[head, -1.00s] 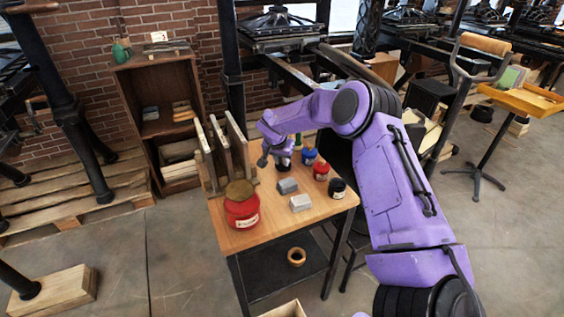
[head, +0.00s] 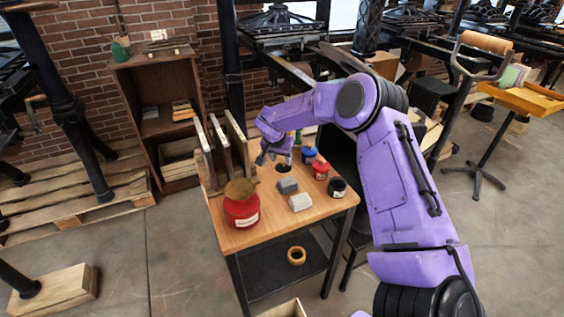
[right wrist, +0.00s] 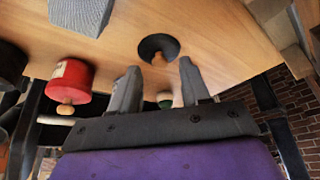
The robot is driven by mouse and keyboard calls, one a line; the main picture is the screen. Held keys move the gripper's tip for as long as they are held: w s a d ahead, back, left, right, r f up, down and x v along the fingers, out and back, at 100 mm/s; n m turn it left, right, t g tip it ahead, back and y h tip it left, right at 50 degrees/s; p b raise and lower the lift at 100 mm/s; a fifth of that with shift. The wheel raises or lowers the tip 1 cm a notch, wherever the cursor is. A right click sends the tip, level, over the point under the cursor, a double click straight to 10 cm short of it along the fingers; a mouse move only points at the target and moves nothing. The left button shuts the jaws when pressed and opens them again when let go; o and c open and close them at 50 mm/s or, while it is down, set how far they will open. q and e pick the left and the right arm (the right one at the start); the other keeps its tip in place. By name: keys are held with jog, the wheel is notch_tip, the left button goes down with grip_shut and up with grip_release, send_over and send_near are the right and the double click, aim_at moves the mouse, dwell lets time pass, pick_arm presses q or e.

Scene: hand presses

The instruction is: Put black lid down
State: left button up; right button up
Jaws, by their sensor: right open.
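The black lid (head: 284,169) lies flat on the wooden table, knob side up, left of the small ink pots. In the right wrist view the lid (right wrist: 152,44) is a dark disc with a small wooden knob. My right gripper (head: 272,156) is just above the lid. In the right wrist view its two fingers (right wrist: 159,72) are spread apart with nothing clamped between them, and the knob shows just beyond the fingertips. My left gripper is not in view.
Several small pots, among them a blue one (head: 309,155), a red one (head: 321,170) and a black one (head: 338,188), stand right of the lid. Grey blocks (head: 287,186) lie in front. A large red tin (head: 241,211) and upright boards (head: 220,145) stand left.

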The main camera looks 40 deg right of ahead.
jog(key=v, duration=0.9)
jog(key=shift+s+a+r, duration=0.1)
jog(key=shift+r, duration=0.1)
